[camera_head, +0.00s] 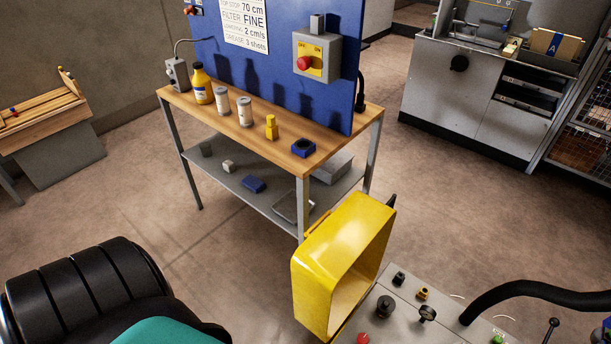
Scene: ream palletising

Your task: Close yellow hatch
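The yellow hatch (328,247) is a deep, hollow yellow cover at the lower middle of the head view. It stands raised and tilted at the left edge of a grey machine top (398,318), with its hollow inside facing right. It looks open. A small black part shows behind its upper right corner. The bottom of the hatch and where it joins the machine are partly cut off by the picture's lower edge.
The machine top carries black knobs (427,314), a red button (363,339) and a thick black hose (540,293). A wooden-topped workbench (285,155) stands just behind the hatch. Open floor (215,255) lies between.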

